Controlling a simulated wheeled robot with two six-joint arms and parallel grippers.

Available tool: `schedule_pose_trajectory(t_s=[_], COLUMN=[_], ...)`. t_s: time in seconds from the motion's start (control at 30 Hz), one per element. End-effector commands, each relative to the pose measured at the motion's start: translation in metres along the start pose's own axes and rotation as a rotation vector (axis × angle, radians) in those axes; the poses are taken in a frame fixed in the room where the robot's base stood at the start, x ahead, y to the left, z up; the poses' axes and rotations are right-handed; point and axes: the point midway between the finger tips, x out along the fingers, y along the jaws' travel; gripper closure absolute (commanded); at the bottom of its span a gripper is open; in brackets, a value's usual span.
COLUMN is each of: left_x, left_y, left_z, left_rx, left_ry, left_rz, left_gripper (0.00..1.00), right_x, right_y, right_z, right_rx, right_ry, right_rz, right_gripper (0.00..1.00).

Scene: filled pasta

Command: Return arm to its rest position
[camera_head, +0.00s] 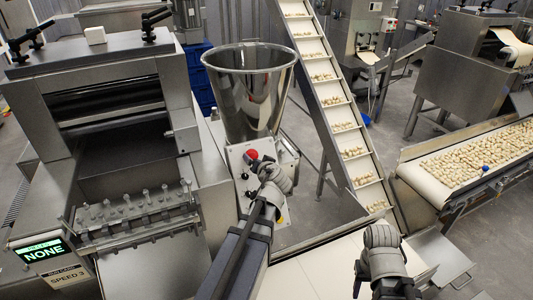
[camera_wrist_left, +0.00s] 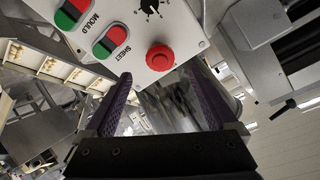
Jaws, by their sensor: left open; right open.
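My left arm (camera_head: 240,250) reaches in from the bottom toward the control panel (camera_head: 235,160) below the steel hopper. Its wrist (camera_head: 275,178) covers part of that panel, and its fingers are hard to make out in the head view. In the left wrist view, my left gripper (camera_wrist_left: 160,68) is open with nothing between its dark fingers. The panel (camera_wrist_left: 135,30), with a red round button (camera_wrist_left: 160,57), lies beyond the fingertips; contact cannot be told. My right gripper (camera_head: 385,270) is at the lower right, above a pale surface; no held thing shows.
The steel hopper (camera_head: 250,85) and a slanted conveyor (camera_head: 335,110) carrying pasta stand ahead. A pasta machine (camera_head: 125,60) is close on the left. A belt of pasta pieces (camera_head: 480,155) is at the right. Bare floor (camera_head: 300,215) shows between them.

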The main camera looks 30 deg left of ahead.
Motion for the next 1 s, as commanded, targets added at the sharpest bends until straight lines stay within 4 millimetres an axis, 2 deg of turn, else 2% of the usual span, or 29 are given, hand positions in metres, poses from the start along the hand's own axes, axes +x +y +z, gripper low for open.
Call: schedule_pose_trajectory(t_s=[0.17, 0.23, 0.27, 0.37, 0.5, 0.57, 0.7, 0.8, 0.9, 1.0], left_x=[0.000, -0.003, -0.005, -0.020, -0.064, -0.088, -0.149, -0.190, -0.224, -0.247], left_y=[0.001, 0.007, 0.013, 0.048, 0.116, 0.143, 0.196, 0.220, 0.234, 0.241], left_z=[0.001, 0.006, 0.010, 0.037, 0.094, 0.119, 0.173, 0.204, 0.227, 0.240], left_rx=[0.000, 0.003, 0.005, 0.023, 0.097, 0.143, 0.275, 0.372, 0.454, 0.512], left_ry=[-0.001, -0.016, -0.030, -0.117, -0.311, -0.395, -0.573, -0.674, -0.750, -0.798], left_rz=[0.001, 0.010, 0.019, 0.072, 0.211, 0.281, 0.453, 0.564, 0.655, 0.717], left_gripper=[0.09, 0.09, 0.09, 0.09, 0.09, 0.09, 0.09, 0.09, 0.09, 0.09], right_x=[0.000, 0.003, 0.005, 0.016, 0.035, 0.042, 0.057, 0.065, 0.070, 0.073], right_y=[0.000, 0.000, -0.001, -0.002, -0.003, -0.004, -0.005, -0.006, -0.006, -0.007], right_z=[0.000, 0.000, 0.000, -0.001, -0.002, -0.002, -0.003, -0.004, -0.004, -0.004], right_rx=[0.000, 0.000, 0.000, -0.001, -0.003, -0.003, -0.005, -0.006, -0.006, -0.007], right_ry=[0.000, 0.000, 0.000, 0.000, 0.000, 0.000, 0.000, 0.000, 0.000, 0.000], right_rz=[0.000, 0.000, 0.000, 0.000, 0.001, 0.001, 0.001, 0.001, 0.001, 0.002], right_gripper=[0.50, 0.50, 0.50, 0.50, 0.50, 0.50, 0.50, 0.50, 0.50, 0.50])
